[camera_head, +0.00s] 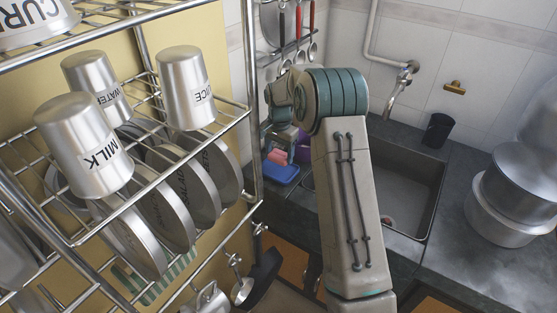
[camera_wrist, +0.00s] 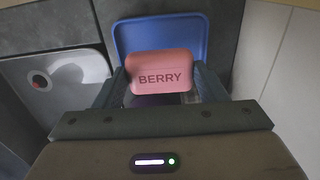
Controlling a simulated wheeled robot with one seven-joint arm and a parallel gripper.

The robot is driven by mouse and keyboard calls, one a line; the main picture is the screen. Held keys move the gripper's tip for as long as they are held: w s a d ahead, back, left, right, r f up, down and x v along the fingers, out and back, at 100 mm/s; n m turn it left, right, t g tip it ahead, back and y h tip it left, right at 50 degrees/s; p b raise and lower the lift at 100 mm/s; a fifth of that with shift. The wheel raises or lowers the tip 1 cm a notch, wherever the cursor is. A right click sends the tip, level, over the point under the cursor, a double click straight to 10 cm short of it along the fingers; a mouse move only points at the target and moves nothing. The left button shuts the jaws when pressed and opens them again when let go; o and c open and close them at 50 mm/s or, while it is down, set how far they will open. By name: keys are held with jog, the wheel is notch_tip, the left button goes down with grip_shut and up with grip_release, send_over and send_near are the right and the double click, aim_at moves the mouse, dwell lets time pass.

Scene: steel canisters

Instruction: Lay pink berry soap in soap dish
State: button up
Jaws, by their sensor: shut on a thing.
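The pink soap (camera_wrist: 164,66), marked BERRY, is between the fingers of my gripper (camera_wrist: 163,80) in the wrist view. The gripper is shut on it. The blue soap dish (camera_wrist: 190,24) lies just beyond and under the soap in that view. I cannot tell whether the soap touches the dish.
The sink (camera_head: 405,180) lies right of my arm, with a black cup (camera_head: 437,130) behind it. Large steel pots (camera_head: 515,190) stand at the right. A wire rack (camera_head: 150,185) with steel canisters and plates fills the left.

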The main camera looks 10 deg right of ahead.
aim_at(278, 161)
jog(key=shift+a+f, duration=0.15)
jog(key=shift+f, duration=0.05)
jog(key=shift+f+p, duration=0.35)
jog(key=shift+f, duration=1.6)
jog(key=shift+f, duration=0.2)
jog(key=o, duration=1)
jog(key=shift+r, duration=0.1)
